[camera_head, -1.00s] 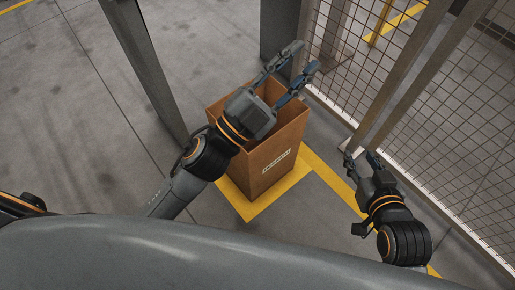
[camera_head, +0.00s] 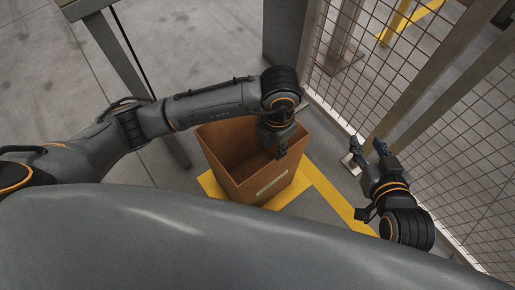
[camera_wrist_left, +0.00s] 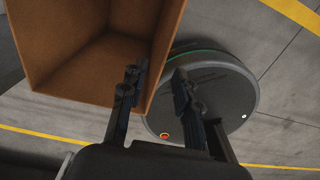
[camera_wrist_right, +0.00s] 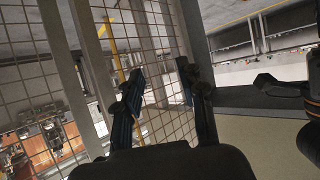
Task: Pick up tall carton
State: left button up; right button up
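The tall carton (camera_head: 228,165) is an open-topped brown box with a pale label, standing upright on the floor at a yellow marking. My left gripper (camera_head: 277,150) points down at the carton's right-hand rim in the head view. In the left wrist view the carton (camera_wrist_left: 75,75) fills the upper left. My left fingers (camera_wrist_left: 157,82) are apart, one over the inside and one outside a side wall; I cannot tell whether they touch it. My right gripper (camera_head: 368,148) is open and empty, off to the carton's right. It also shows open in the right wrist view (camera_wrist_right: 160,82).
A wire mesh fence (camera_head: 445,130) with grey posts stands close to the right of my right gripper. A grey post (camera_head: 288,40) stands behind the carton. A dark frame leg (camera_head: 125,65) is at the left. Yellow tape (camera_head: 335,195) runs along the floor.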

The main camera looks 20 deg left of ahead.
pick_arm(q)
jog(key=b, duration=0.2)
send_over(275, 167)
jog(key=a, duration=0.1)
notch_tip(275, 167, down, 7)
jog(key=shift+w+f+b, duration=0.1)
jog(key=shift+f+b, duration=0.3)
jog(key=shift+f, duration=0.5)
jog(key=f+b, duration=0.1)
jog(key=f, duration=0.1)
jog(key=f+b, duration=0.1)
jog(key=f, duration=0.1)
jog(key=shift+d+f, duration=0.1)
jog(key=shift+d, duration=0.3)
jog(key=shift+f, duration=0.15)
pick_arm(e)
notch_tip(275, 167, up, 20)
jog(key=s+a+t+y, duration=0.1)
jog(key=t+y, duration=0.3)
jog(key=t, duration=0.8)
jog(key=shift+s+a+n+t, duration=0.2)
jog(key=shift+a+n+t, duration=0.15)
jog(key=shift+a, duration=0.45)
jog(key=shift+f, duration=0.1)
pick_arm(q)
grip_shut()
